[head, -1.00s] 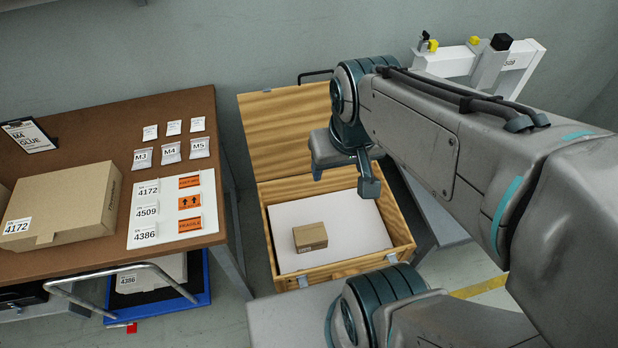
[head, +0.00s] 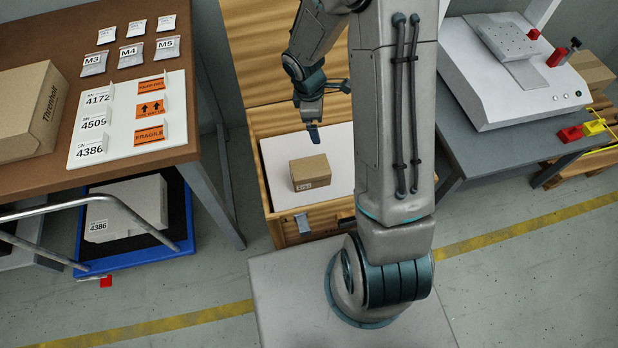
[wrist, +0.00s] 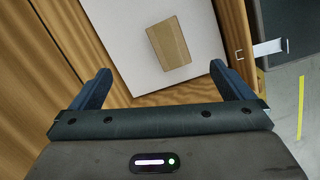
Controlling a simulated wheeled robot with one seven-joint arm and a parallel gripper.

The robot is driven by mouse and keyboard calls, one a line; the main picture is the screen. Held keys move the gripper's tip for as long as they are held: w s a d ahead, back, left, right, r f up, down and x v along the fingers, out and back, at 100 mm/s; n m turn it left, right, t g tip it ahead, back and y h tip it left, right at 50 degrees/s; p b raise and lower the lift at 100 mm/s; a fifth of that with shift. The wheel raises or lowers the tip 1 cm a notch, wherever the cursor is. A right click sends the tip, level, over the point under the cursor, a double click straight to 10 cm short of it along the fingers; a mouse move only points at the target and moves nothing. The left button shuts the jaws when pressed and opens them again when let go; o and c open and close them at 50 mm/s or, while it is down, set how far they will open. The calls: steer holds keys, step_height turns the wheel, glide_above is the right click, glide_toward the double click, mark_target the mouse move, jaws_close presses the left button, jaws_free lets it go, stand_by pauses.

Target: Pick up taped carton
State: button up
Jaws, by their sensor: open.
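The taped carton (head: 310,172) is a small brown box lying on the white floor of an open wooden crate (head: 283,232). In the wrist view the carton (wrist: 169,46) shows a tape strip along its top and lies tilted, beyond the fingertips. My gripper (head: 316,132) is over the back part of the crate, above and behind the carton in the head view. In the wrist view my gripper (wrist: 161,75) has its two fingers wide apart with nothing between them. It does not touch the carton.
The crate's raised lid (head: 262,62) stands behind it. A brown table (head: 40,190) with a larger box (head: 30,112), labels and packets is at left. A grey bench (head: 470,145) with a white machine (head: 510,75) is at right. White floor around the carton is clear.

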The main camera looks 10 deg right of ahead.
mark_target(310, 166)
steer(key=f+n+b, duration=0.1)
steer(key=f+b, duration=0.1)
steer(key=f, duration=0.5)
steer(key=w+f+n+b, duration=0.1)
steer(key=f+b, duration=0.2)
steer(key=f, duration=0.5)
steer(key=a+f+n+b, duration=0.1)
steer(key=f+b, duration=0.1)
steer(key=f, duration=0.6)
steer(key=shift+w+f+n+g+y, duration=0.1)
steer(key=shift+w+n+g+y, duration=0.2)
steer(key=shift+n, duration=0.1)
steer(key=shift+d+f+b, duration=0.1)
steer(key=shift+f+b, duration=0.2)
steer(key=shift+f, duration=0.2)
steer(key=f+b, duration=0.2)
steer(key=f, duration=0.2)
steer(key=shift+s+a+f+b, duration=0.15)
steer(key=shift+a+f+b, duration=0.15)
steer(key=shift+b, duration=0.1)
steer(key=shift+d+f, duration=0.1)
steer(key=shift+f, duration=0.3)
steer(key=shift+r, duration=0.1)
steer(key=c, duration=1.3)
steer(key=shift+r, duration=0.15)
